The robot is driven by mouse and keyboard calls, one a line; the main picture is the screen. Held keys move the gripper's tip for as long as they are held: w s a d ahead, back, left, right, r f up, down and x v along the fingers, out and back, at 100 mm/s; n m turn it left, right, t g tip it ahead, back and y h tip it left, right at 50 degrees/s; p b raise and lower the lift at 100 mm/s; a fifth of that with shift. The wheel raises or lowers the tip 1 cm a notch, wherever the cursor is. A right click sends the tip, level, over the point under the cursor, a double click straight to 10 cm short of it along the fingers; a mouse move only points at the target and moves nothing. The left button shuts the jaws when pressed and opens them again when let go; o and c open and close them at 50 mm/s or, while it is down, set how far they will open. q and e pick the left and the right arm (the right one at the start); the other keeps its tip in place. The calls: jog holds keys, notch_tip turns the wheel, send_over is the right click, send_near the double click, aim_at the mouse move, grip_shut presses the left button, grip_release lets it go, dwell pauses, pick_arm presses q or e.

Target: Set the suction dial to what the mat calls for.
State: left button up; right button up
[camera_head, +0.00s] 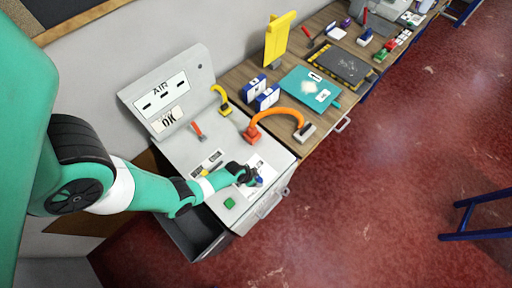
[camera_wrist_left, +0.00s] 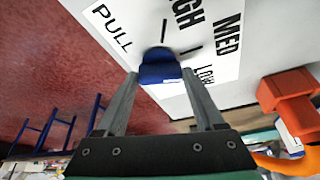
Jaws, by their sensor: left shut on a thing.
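The suction dial is a blue knob (camera_wrist_left: 160,68) on a white label plate (camera_wrist_left: 215,65) printed PULL, MED, LOW and a partly cut-off word ending in GH. My left gripper (camera_head: 255,180) is at this plate on the grey cabinet, and in the left wrist view its fingers (camera_wrist_left: 160,80) are closed on the sides of the blue knob. The knob's pointer is not clear, so I cannot tell its setting. A teal mat (camera_head: 293,80) with a pale patch and small white labels lies on the wooden bench; its print is too small to read. My right gripper is not in view.
A grey panel (camera_head: 187,75) marked AIR and OK rises behind. A green button (camera_head: 229,203), a red lever (camera_head: 197,130) and a yellow hooked part (camera_head: 220,96) are nearby. Red floor (camera_head: 400,180) is open at right.

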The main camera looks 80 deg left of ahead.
pick_arm(q)
jog(key=shift+d+n+y, duration=0.15)
jog(key=shift+n+y, duration=0.25)
jog(key=shift+n, duration=0.5)
jog(key=shift+w+f+n+y, duration=0.1)
jog(key=shift+n+y, duration=0.2)
jog(key=shift+n, duration=0.6)
jog(key=n+b, duration=0.1)
jog(key=n+g+y+b, duration=0.1)
jog(key=n, duration=0.1)
jog(key=shift+w+d+n, duration=0.1)
jog(key=shift+d+n, duration=0.05)
jog(key=shift+n, duration=0.15)
jog(key=shift+w+n+g+y+b, duration=0.1)
jog(key=shift+n+g+y+b, duration=0.35)
jog(key=shift+n, duration=0.45)
jog(key=shift+n+g+p, duration=0.3)
jog(key=shift+n+g, duration=0.05)
jog(key=shift+n, duration=0.65)
jog(key=shift+n+g+p, duration=0.3)
jog(key=shift+n, duration=0.5)
jog(key=shift+w+n+g, duration=0.2)
jog(key=shift+n+g, duration=0.4)
jog(key=shift+n, duration=0.9)
jog(key=shift+p, duration=0.3)
